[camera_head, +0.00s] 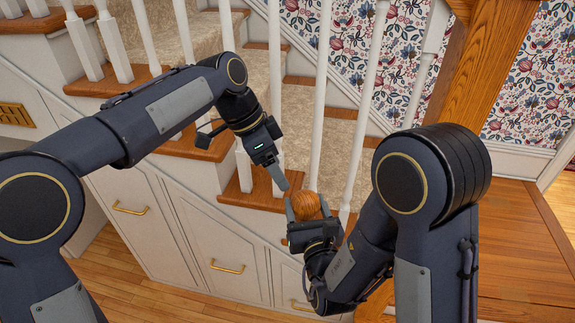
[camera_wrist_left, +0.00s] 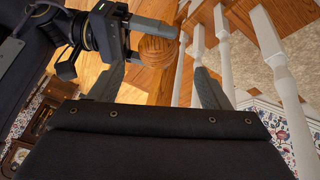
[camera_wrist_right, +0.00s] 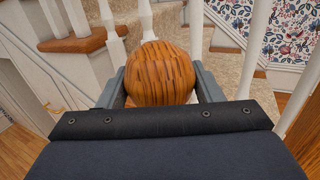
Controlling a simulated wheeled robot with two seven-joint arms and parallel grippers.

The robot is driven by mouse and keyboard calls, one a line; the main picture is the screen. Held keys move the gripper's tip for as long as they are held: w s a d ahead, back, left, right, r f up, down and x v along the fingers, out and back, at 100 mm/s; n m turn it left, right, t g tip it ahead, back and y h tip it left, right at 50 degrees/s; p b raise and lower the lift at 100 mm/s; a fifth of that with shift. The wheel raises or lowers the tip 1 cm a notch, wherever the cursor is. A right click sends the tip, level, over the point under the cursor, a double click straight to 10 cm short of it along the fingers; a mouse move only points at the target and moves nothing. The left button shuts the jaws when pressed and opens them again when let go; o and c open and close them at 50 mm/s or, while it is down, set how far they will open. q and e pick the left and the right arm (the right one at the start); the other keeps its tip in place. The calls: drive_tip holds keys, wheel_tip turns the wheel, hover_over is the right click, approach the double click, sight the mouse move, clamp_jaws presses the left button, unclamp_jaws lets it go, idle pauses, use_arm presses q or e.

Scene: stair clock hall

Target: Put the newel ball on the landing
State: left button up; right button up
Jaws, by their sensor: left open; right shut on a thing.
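The newel ball (camera_head: 306,205) is a round, orange-brown wooden ball with dark grain. My right gripper (camera_head: 305,208) is shut on it and holds it up in front of the stair balusters. In the right wrist view the ball (camera_wrist_right: 160,74) sits between both fingers. My left gripper (camera_head: 280,180) is open and empty, just above and left of the ball. In the left wrist view the ball (camera_wrist_left: 158,50) shows beyond and between the open fingers; I cannot tell whether they touch it. A flat wooden surface (camera_head: 525,245) at the right may be the landing.
White balusters (camera_head: 322,90) stand close behind both grippers, along carpeted stairs (camera_head: 330,145) with wooden tread ends. White drawer fronts (camera_head: 215,235) with brass handles lie below. A thick wooden post (camera_head: 490,65) rises at the right. The flat wooden surface looks clear where visible.

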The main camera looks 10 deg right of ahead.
sight(308, 205)
use_arm(q)
drive_tip(key=shift+m, duration=0.6)
drive_tip(key=x, duration=0.4)
drive_tip(key=d+x, duration=0.1)
drive_tip(key=x, duration=0.8)
drive_tip(key=shift+w+d, duration=0.2)
drive_tip(key=shift+d, duration=0.25)
drive_tip(key=c, duration=0.6)
drive_tip(key=shift+c, duration=1)
use_arm(e)
drive_tip(key=o, duration=1.1)
